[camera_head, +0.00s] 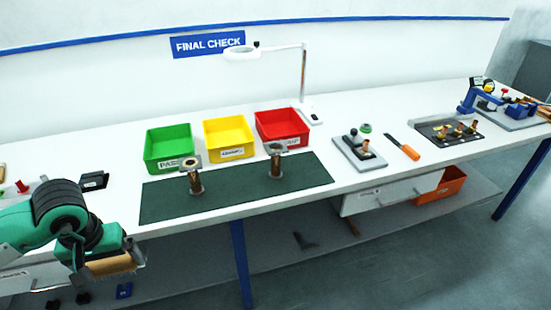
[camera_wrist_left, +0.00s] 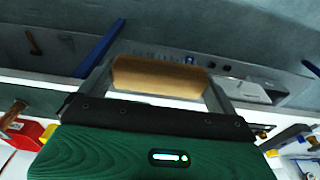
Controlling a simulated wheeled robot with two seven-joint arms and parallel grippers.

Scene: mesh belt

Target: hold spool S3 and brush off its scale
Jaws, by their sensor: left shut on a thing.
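Two brown metal spools stand upright on the dark green mat (camera_head: 235,198): a left spool (camera_head: 195,182) and a right spool (camera_head: 276,162). Each has a grey flange on top; I cannot read which is S3, nor make out any scale. My left gripper (camera_head: 118,264) is low at the left, in front of the bench edge and apart from both spools. It is shut on a tan wooden piece, perhaps the brush (camera_head: 110,265). In the left wrist view the wooden piece (camera_wrist_left: 158,75) lies crosswise between the fingers; no bristles show. My right gripper is out of view.
Green (camera_head: 169,148), yellow (camera_head: 228,138) and red (camera_head: 283,130) bins stand behind the mat. A magnifier lamp (camera_head: 303,75) rises behind them. To the right are a grey fixture block (camera_head: 360,152), an orange-handled tool (camera_head: 403,147) and a black tray (camera_head: 447,132).

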